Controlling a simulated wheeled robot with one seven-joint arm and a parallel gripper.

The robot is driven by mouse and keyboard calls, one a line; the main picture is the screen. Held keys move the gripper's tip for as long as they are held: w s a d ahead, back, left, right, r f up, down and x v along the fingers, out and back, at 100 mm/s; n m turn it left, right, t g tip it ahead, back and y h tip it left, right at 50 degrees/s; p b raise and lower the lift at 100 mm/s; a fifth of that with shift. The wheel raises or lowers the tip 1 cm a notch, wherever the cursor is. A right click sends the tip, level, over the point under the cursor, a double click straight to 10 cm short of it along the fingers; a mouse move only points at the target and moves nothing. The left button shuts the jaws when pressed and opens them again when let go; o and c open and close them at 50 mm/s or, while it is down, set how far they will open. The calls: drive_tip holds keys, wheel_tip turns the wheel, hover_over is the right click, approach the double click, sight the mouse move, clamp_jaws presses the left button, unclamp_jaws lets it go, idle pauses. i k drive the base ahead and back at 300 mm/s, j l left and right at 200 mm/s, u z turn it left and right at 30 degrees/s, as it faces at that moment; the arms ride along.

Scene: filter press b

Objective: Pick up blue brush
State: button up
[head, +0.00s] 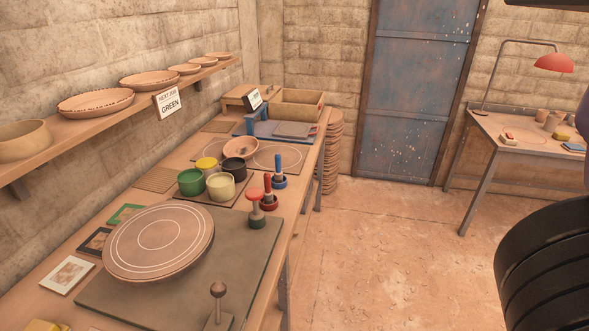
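An upright tool with a blue handle (279,166), which looks like the blue brush, stands in a small dark blue holder (279,183) near the right edge of the long workbench. Its lower end is hidden in the holder. My gripper is not in view. A black ribbed part at the lower right seems to be part of my arm.
The workbench (160,200) runs along the left wall. A side table (515,130) stands far right. The floor (390,250) between is clear.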

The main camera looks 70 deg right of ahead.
sight(279, 173)
drive_tip(key=l+z, duration=0.1)
drive_tip(key=z, duration=1.1)
